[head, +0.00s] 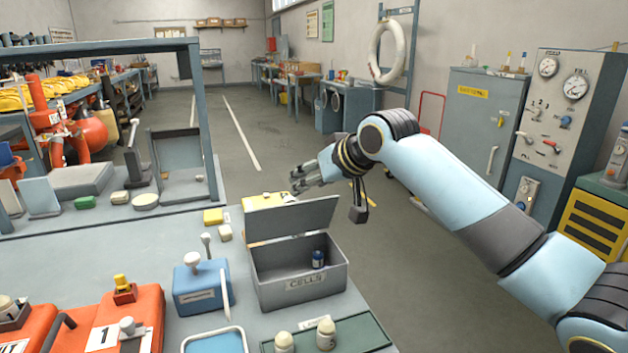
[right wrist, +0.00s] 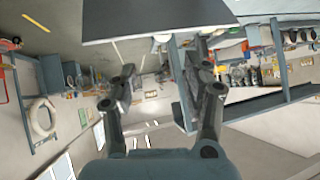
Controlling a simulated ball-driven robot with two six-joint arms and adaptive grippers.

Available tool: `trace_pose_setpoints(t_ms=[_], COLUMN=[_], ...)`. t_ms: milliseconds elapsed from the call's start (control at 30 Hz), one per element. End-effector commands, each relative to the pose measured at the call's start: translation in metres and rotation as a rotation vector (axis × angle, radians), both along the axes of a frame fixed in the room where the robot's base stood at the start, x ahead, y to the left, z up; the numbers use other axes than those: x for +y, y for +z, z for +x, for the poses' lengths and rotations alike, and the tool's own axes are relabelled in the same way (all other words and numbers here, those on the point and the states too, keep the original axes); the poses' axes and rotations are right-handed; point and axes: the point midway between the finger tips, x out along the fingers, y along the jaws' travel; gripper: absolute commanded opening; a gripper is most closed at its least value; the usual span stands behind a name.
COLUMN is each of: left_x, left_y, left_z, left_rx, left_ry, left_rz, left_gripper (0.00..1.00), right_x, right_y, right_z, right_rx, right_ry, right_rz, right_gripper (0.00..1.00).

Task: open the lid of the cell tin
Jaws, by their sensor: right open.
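The cell tin (head: 300,290) is a grey box labelled CELLS on the bench. Its lid (head: 290,221) stands raised along the back edge, so the tin is open. One blue cell (head: 318,259) shows inside. My right gripper (head: 303,180) is beyond the raised lid, just above its top edge in the picture. It is open, and nothing shows between its fingers (right wrist: 165,85) in the right wrist view. A grey panel at the top of that view, probably the lid (right wrist: 150,15), lies ahead of the fingers. My left gripper is not in view.
Left of the tin stands a blue box with a lever (head: 202,287). Orange cases (head: 130,325) lie front left. A green tray (head: 355,332) with cream-topped pieces sits in front. A grey frame (head: 200,110) rises at the left. Open floor lies right of the bench.

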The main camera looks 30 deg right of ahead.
Motion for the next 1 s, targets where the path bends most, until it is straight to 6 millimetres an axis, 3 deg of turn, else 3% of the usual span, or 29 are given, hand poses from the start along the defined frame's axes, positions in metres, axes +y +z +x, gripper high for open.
trace_pose_setpoints(t_ms=[367,467,567,700,800,900,1000], left_x=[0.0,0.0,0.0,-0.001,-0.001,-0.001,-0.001], left_y=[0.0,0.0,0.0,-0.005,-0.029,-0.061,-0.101], left_z=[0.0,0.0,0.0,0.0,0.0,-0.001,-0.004], left_rx=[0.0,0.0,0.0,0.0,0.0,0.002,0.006], left_ry=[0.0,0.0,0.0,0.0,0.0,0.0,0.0], left_rz=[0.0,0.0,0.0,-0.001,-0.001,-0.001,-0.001], left_gripper=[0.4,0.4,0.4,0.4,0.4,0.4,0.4], right_x=[0.0,0.0,-0.002,-0.019,-0.035,-0.04,-0.032], right_y=[0.005,0.005,0.022,0.07,0.082,0.076,0.046], right_z=[-0.007,-0.006,0.006,0.033,0.034,0.019,-0.012], right_rx=[0.0,-0.005,-0.109,-0.421,-0.657,-0.865,-1.061], right_ry=[0.001,0.012,0.062,0.134,0.182,0.234,0.308], right_rz=[0.001,-0.013,-0.099,-0.398,-0.732,-1.091,-1.445], right_gripper=[0.49,0.36,0.23,0.05,0.0,0.0,0.0])
